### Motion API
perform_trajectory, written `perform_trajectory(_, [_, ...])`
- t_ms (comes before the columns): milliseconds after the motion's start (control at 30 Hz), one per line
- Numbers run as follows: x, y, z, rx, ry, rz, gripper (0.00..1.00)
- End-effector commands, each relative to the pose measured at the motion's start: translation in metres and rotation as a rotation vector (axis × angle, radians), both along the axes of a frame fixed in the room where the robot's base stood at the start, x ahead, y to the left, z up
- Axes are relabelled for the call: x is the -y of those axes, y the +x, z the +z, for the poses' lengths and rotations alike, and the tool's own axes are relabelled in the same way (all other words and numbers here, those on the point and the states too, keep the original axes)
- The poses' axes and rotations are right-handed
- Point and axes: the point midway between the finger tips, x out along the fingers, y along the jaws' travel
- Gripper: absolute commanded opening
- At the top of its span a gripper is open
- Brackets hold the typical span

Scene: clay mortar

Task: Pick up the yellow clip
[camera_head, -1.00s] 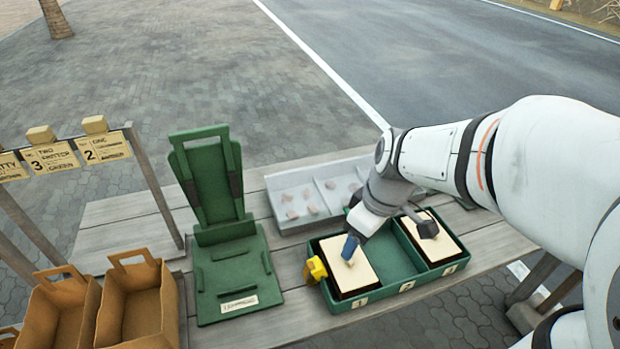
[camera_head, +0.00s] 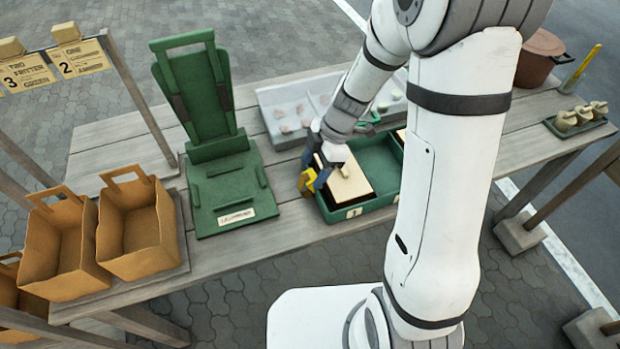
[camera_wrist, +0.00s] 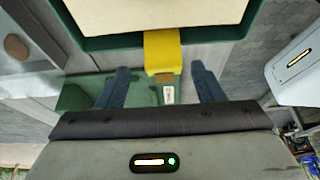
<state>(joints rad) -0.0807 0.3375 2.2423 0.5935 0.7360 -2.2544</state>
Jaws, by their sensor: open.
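The yellow clip (camera_head: 306,181) sits on the left wall of the green tray (camera_head: 352,213) in the head view, partly hidden by my gripper. In the wrist view, the clip (camera_wrist: 163,50) hangs over the tray's green rim (camera_wrist: 115,41). My gripper (camera_wrist: 162,75) is open, with one blue finger on each side of the clip's lower end. Gaps show between the clip and both fingers, so nothing is held. In the head view, my gripper (camera_head: 317,163) is at the tray's left end, right at the clip.
A cream block (camera_head: 347,184) lies in the tray beside the clip. A green stand (camera_head: 232,190) is to the left, with brown baskets (camera_head: 140,230) beyond it. A grey sectioned tray (camera_head: 285,141) lies behind. Bare wood shows between the stand and green tray.

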Motion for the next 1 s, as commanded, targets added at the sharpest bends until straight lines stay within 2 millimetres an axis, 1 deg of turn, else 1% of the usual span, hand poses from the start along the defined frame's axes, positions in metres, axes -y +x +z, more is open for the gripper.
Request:
perform_trajectory(33, [-0.001,-0.004,-0.007,-0.008,-0.001,0.000,0.61])
perform_trajectory(133, [-0.005,-0.009,-0.022,-0.008,-0.001,-0.001,0.61])
perform_trajectory(233, [-0.010,-0.010,-0.034,-0.005,-0.001,0.000,0.61])
perform_trajectory(367, [-0.012,-0.010,-0.040,-0.002,-0.002,-0.002,0.61])
perform_trajectory(567, [-0.012,-0.009,-0.040,-0.001,-0.001,-0.003,0.61])
perform_trajectory(1000, [-0.011,-0.009,-0.040,-0.001,-0.001,-0.004,0.25])
